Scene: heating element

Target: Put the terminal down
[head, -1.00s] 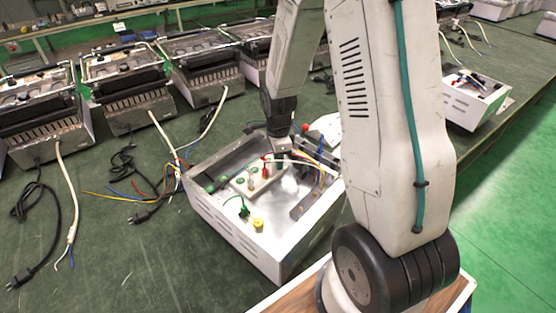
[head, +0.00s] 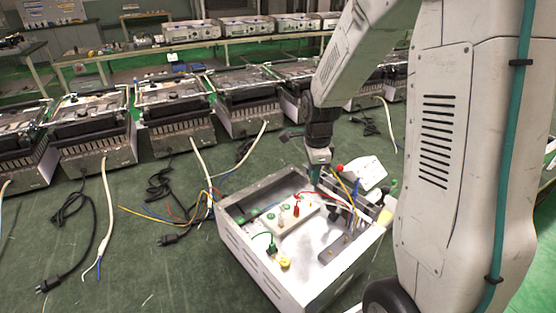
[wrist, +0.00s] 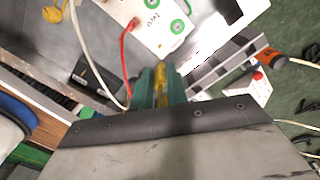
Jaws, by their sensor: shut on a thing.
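My gripper (wrist: 162,90) has green fingers and is shut on a small yellow terminal (wrist: 161,71) in the wrist view. In the head view my gripper (head: 317,172) points down over the back of an open white metal box (head: 255,264); the held terminal cannot be made out there. Inside the box is a white terminal block (head: 287,222) with green-ringed spots, which also shows in the wrist view (wrist: 165,40). A red terminal (head: 296,210) stands at the block. A green terminal (head: 272,248) and a yellow terminal (head: 285,262) sit nearer the front.
Coloured wires (head: 340,195) run at the box's back right, close to my gripper. Several similar heating units (head: 175,120) stand in a row behind. A black plug (head: 50,284) and cables lie on the green bench at left.

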